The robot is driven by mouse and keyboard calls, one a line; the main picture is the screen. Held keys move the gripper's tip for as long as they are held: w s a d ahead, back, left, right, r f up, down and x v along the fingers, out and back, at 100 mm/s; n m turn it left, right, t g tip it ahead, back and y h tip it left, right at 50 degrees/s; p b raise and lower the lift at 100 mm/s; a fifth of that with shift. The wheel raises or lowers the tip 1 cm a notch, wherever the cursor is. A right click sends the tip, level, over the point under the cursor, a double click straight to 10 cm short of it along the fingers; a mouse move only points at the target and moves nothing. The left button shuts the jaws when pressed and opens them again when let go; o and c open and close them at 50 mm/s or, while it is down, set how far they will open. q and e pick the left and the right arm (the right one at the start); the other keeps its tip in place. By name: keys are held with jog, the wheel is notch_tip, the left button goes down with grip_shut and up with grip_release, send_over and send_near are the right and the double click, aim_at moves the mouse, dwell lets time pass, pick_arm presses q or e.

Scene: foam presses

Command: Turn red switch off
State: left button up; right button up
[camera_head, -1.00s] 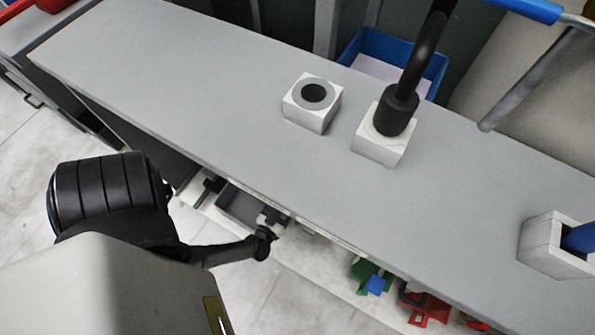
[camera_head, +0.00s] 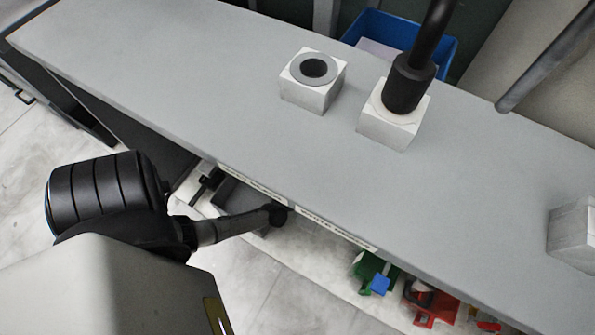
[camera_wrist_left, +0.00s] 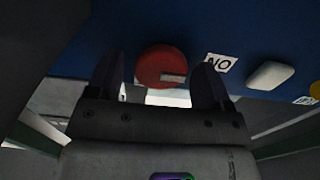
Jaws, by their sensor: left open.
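In the left wrist view a round red switch (camera_wrist_left: 162,67) with a pale bar across its lower right sits on a dark blue panel (camera_wrist_left: 130,20). My left gripper (camera_wrist_left: 157,82) is open, its two dark fingers on either side of the red switch in the picture. I cannot tell whether the fingers touch it. A "NO" label (camera_wrist_left: 219,63) is just right of the switch. The red switch does not show in the head view, and neither gripper can be made out there.
A white rounded part (camera_wrist_left: 269,75) and a yellow one (camera_wrist_left: 316,89) sit further right on the panel. In the head view a long grey table (camera_head: 200,70) bears white blocks (camera_head: 306,93). Green clamps (camera_head: 366,268) and red ones (camera_head: 425,307) lie on a lower shelf.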

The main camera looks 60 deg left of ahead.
pick_arm(q)
jog(key=c, duration=0.9)
jog(key=m+p, duration=0.2)
jog(key=m, duration=0.4)
jog(key=m+p, duration=0.3)
jog(key=m, duration=0.3)
jog(key=m+p, duration=0.2)
jog(key=m, duration=0.3)
jog(key=shift+w+d+f+m+p, duration=0.15)
jog(key=shift+d+f+m+p, duration=0.1)
jog(key=shift+m+p, duration=0.15)
dwell(0.4)
jog(key=o, duration=0.9)
